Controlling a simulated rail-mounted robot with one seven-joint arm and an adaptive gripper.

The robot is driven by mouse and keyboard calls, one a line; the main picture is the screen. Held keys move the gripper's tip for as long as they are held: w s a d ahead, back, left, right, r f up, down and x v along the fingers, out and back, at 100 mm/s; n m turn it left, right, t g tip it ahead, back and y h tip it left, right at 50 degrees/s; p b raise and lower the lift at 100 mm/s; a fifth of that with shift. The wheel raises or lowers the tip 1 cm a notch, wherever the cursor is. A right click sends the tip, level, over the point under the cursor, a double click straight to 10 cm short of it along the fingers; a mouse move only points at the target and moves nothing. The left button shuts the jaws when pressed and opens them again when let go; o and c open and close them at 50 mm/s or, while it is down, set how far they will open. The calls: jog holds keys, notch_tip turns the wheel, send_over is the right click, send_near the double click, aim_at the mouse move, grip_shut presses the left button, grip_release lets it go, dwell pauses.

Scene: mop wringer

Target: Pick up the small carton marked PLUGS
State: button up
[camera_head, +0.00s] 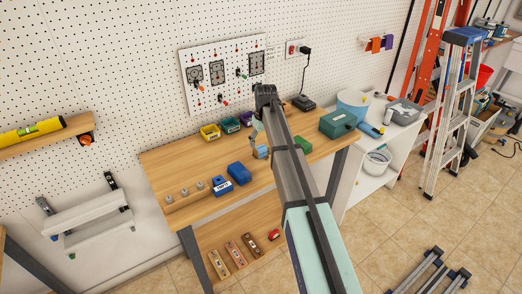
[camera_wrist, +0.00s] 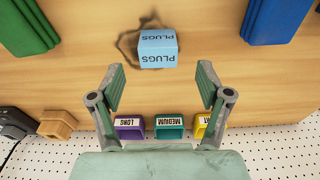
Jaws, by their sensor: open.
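The small light-blue carton marked PLUGS (camera_wrist: 158,49) lies on the wooden bench in the wrist view, its lettering upside down. A dark, irregular patch, perhaps a shadow, shows beside it. In the head view the carton (camera_head: 261,151) is partly hidden behind my arm. My gripper (camera_wrist: 162,80) is open, with its two fingers spread and nothing between them. In the wrist view the carton appears just beyond the fingertips, roughly centred between them. In the head view the fingers (camera_head: 257,126) are mostly hidden by my arm.
Purple, teal and yellow bins (camera_wrist: 168,126) stand along the pegboard. A green box (camera_wrist: 25,28) and a blue box (camera_wrist: 272,18) lie on either side of the carton in the wrist view. Bare bench (camera_wrist: 90,55) separates them from it.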

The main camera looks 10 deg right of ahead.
aim_at(261, 147)
jog(key=shift+w+f+p, duration=0.15)
jog(key=shift+f+p, duration=0.5)
jog(key=shift+f, duration=0.8)
jog(key=shift+w+f+p, duration=0.15)
jog(key=shift+f+p, duration=0.45)
jog(key=shift+f, duration=0.8)
jog(key=c, duration=1.2)
